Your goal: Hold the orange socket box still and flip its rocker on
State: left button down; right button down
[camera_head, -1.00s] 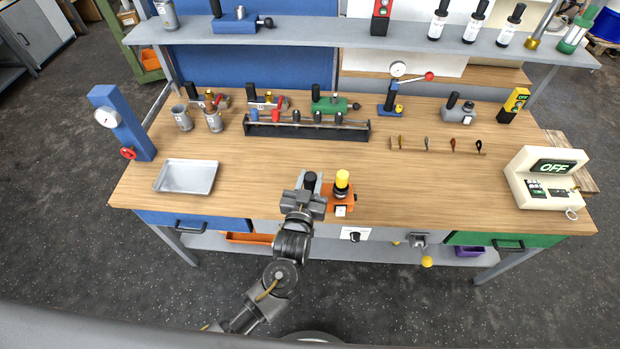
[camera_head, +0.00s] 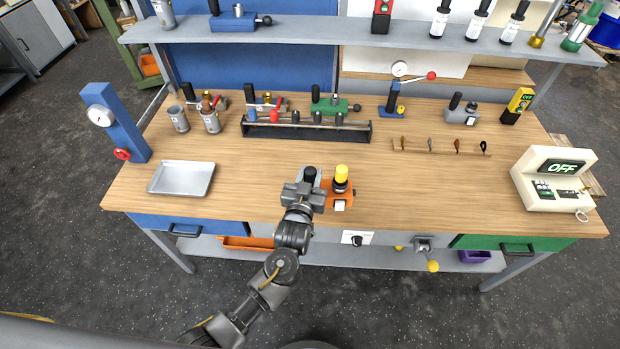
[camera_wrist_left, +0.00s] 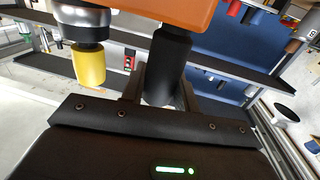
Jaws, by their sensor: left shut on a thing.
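The orange socket box (camera_head: 346,204) stands near the front edge of the bench. It carries a yellow-topped plug (camera_head: 341,174) in a dark collar, a white rocker (camera_head: 340,205) at its front and a black upright handle (camera_head: 310,174) at its left. My left gripper (camera_head: 308,185) is shut on the black handle. In the left wrist view the black handle (camera_wrist_left: 168,60) sits between the fingers, with the orange body (camera_wrist_left: 170,12) above it and the yellow plug top (camera_wrist_left: 88,64) to the left. Which way the rocker is tipped is too small to tell. My right gripper is out of view.
A metal tray (camera_head: 182,178) lies to the left. A cream unit reading OFF (camera_head: 555,180) stands at the right end. A dark rack (camera_head: 305,131) and several small fixtures stand behind. The bench right of the socket box is clear.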

pick_arm(q)
jog(key=w+f+b, duration=0.8)
jog(key=w+b, duration=0.1)
jog(key=b, duration=0.2)
jog(key=shift+w+a, duration=0.25)
jog(key=shift+w, duration=0.05)
dwell(0.8)
jog(key=shift+s+f, duration=0.15)
jog(key=shift+f, duration=0.5)
dwell(1.9)
